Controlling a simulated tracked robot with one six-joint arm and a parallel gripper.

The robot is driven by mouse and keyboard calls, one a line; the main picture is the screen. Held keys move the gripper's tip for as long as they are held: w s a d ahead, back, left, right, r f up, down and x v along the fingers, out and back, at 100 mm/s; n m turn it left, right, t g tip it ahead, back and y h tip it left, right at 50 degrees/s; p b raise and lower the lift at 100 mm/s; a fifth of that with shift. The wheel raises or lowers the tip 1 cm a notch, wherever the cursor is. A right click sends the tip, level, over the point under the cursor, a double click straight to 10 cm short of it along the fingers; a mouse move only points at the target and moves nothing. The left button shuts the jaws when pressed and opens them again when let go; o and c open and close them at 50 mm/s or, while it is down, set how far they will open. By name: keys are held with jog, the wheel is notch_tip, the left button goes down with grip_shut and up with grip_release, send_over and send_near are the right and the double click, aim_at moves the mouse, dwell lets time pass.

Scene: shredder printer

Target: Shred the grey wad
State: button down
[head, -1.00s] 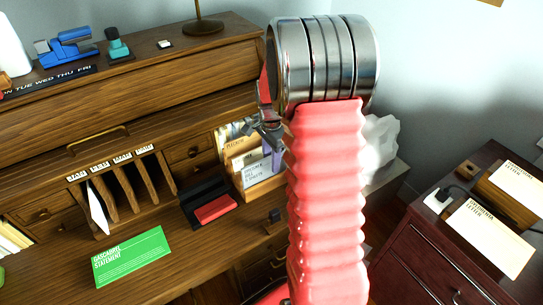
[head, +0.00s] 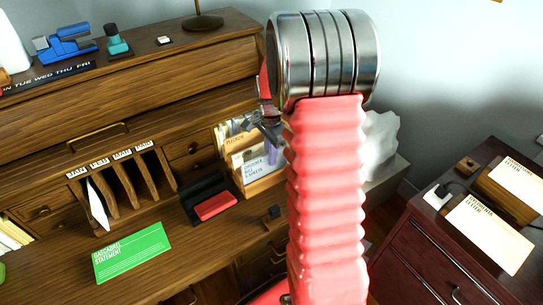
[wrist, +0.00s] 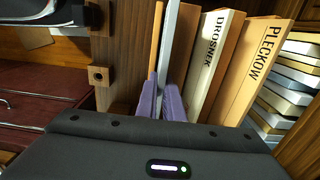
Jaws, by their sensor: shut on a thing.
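The grey wad (wrist: 168,42) appears in the wrist view as a thin pale blue-grey strip, upright and nearly edge-on. My gripper (wrist: 161,92) has its two purple fingers close together around the strip's lower part, shut on it. An orange strip (wrist: 155,40) stands just left of it. In the head view my gripper (head: 271,151) is at the right end of the desk file holder, partly hidden by my red arm. The wad cannot be made out there.
Wads labelled Drosnek (wrist: 212,60) and Pleckow (wrist: 254,65) lean right of my fingers. A green statement (head: 132,252) and a black-and-red box (head: 212,202) lie on the desk. A crumpled white thing (head: 382,140) stands behind my arm. A dark red cabinet (head: 440,245) is at right.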

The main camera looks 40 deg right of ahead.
jog(key=shift+r, duration=1.1)
notch_tip(320, 180, up, 10)
jog(key=shift+r, duration=0.2)
dwell(0.8)
